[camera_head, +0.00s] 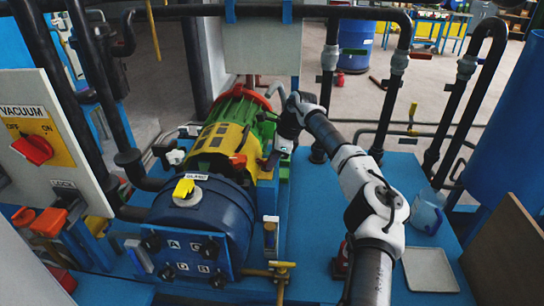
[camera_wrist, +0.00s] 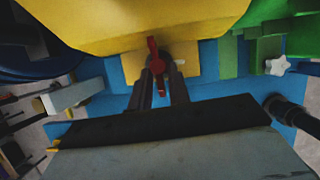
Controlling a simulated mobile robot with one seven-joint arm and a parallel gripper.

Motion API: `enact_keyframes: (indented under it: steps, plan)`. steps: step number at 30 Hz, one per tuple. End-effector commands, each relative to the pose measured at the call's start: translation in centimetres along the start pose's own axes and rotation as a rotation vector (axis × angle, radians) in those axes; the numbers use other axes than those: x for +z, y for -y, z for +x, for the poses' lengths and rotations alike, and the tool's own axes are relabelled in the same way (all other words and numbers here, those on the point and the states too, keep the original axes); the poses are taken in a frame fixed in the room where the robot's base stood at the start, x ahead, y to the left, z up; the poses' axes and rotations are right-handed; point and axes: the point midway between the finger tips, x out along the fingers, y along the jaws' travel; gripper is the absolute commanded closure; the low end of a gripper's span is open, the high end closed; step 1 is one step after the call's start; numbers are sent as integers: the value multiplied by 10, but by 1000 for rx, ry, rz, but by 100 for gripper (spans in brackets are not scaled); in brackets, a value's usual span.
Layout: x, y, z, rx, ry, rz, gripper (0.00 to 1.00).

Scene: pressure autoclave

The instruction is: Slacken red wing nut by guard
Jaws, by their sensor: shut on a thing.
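The red wing nut (camera_wrist: 153,48) shows in the wrist view as an upright red shape under the lower edge of the yellow guard (camera_wrist: 150,20). My gripper (camera_wrist: 161,70) is shut on it, with a dark finger on each side of its lower part. The nut's upper wing stands clear above the fingers; its thread is hidden. In the head view the yellow guard (camera_head: 219,143) spans the machine between the blue drum and the green motor.
A blue drum (camera_head: 203,222) with several black knobs stands at the near side of the guard. A green motor housing (camera_head: 252,112) is behind it. A white star knob (camera_wrist: 278,66) is on the right. A grey tray (camera_head: 430,270) and blue jug (camera_head: 426,214) sit on the blue deck.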

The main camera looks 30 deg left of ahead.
Motion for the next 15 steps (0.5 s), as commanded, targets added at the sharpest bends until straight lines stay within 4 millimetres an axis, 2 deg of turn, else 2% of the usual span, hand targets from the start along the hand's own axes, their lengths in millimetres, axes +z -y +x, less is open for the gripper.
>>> enact_keyframes:
  steps: [6,15]
  plan:
    - [2,3,-2,51,-1,-128,100]
    - [1,5,-1,89,1,-222,100]
